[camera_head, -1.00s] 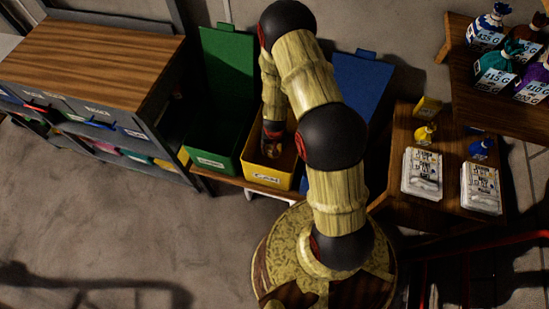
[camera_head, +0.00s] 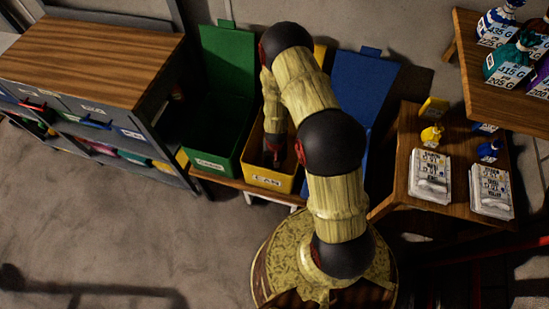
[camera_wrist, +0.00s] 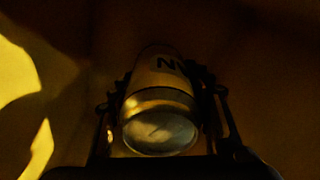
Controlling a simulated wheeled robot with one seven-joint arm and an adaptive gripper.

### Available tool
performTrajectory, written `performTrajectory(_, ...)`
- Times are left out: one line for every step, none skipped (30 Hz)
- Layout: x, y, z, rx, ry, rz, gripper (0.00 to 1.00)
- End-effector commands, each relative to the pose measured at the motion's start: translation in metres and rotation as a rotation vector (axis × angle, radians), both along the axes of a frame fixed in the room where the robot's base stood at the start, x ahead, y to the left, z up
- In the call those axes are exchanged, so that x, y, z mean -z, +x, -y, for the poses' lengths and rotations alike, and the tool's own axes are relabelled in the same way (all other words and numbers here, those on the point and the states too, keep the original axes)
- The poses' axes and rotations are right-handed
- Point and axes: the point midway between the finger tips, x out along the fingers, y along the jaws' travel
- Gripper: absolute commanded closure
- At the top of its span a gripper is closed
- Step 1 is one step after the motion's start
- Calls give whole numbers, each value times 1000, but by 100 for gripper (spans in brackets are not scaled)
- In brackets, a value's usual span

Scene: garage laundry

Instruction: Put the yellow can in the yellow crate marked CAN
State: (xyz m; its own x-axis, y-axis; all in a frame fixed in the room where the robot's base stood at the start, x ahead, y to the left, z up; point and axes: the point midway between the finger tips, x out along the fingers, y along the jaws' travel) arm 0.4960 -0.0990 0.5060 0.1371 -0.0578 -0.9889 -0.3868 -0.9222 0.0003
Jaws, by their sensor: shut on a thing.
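The yellow crate (camera_head: 262,181) carries a CAN label on its front wall and stands between a green crate and a blue one. My arm reaches down into it, and my gripper (camera_head: 276,158) is inside, below the rim. In the wrist view my gripper (camera_wrist: 162,115) is shut on the can (camera_wrist: 158,103), with a finger on each side. The can has a pale end and dark letters; its colour looks yellowish in the dim light. The can is hidden in the head view. I cannot tell whether it touches the crate floor.
The green crate (camera_head: 214,163) with its raised lid is at the left; the blue crate's raised lid (camera_head: 358,88) is at the right. A wooden-topped shelf unit (camera_head: 90,55) stands further left. A side table (camera_head: 408,183) at the right holds bottles and white packs.

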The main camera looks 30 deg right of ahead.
Motion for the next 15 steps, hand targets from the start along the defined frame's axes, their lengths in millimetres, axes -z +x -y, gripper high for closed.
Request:
performTrajectory(3, 0, 0, 0, 0, 0, 66)
performTrajectory(3, 0, 0, 0, 0, 0, 66)
performTrajectory(4, 0, 0, 0, 0, 0, 66)
performTrajectory(5, 0, 0, 0, 0, 0, 66)
performTrajectory(6, 0, 0, 0, 0, 0, 66)
performTrajectory(7, 0, 0, 0, 0, 0, 66)
performTrajectory(8, 0, 0, 0, 0, 0, 66)
performTrajectory(9, 0, 0, 0, 0, 0, 66)
performTrajectory(9, 0, 0, 0, 0, 0, 66)
performTrajectory(9, 0, 0, 0, 0, 0, 66)
performTrajectory(8, 0, 0, 0, 0, 0, 66)
performTrajectory(8, 0, 0, 0, 0, 0, 50)
performTrajectory(8, 0, 0, 0, 0, 0, 48)
performTrajectory(8, 0, 0, 0, 0, 0, 47)
performTrajectory(8, 0, 0, 0, 0, 0, 44)
